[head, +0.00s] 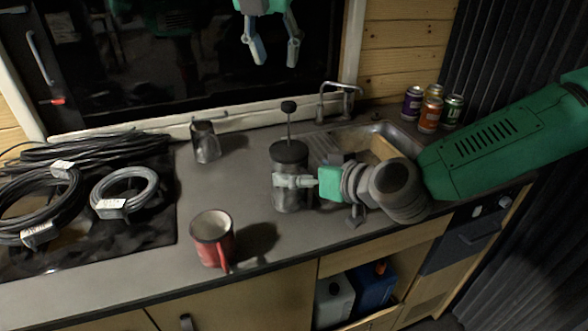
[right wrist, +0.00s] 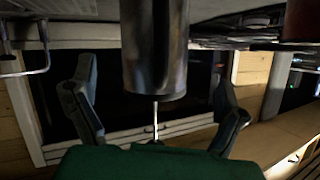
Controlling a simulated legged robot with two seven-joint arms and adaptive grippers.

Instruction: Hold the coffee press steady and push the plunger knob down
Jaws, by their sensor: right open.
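The coffee press (head: 289,152) stands upright on the counter, a dark cylinder with a thin rod and a black plunger knob (head: 289,106) raised well above its lid. My right gripper (head: 282,181) is at the press's body from the right, below the lid. In the right wrist view, which looks upside down, the press (right wrist: 155,50) lies between the spread fingers (right wrist: 155,78), with a gap on each side. The knob is mostly hidden there by the green gripper body. My left gripper (head: 272,52) is open and empty, high above and beyond the knob.
A red mug (head: 212,240) stands front left of the press, and a metal pitcher (head: 205,142) behind left. Coiled cables (head: 125,190) lie at the left. A sink (head: 375,135) with a faucet (head: 338,92) and several cans (head: 430,113) are at the right.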

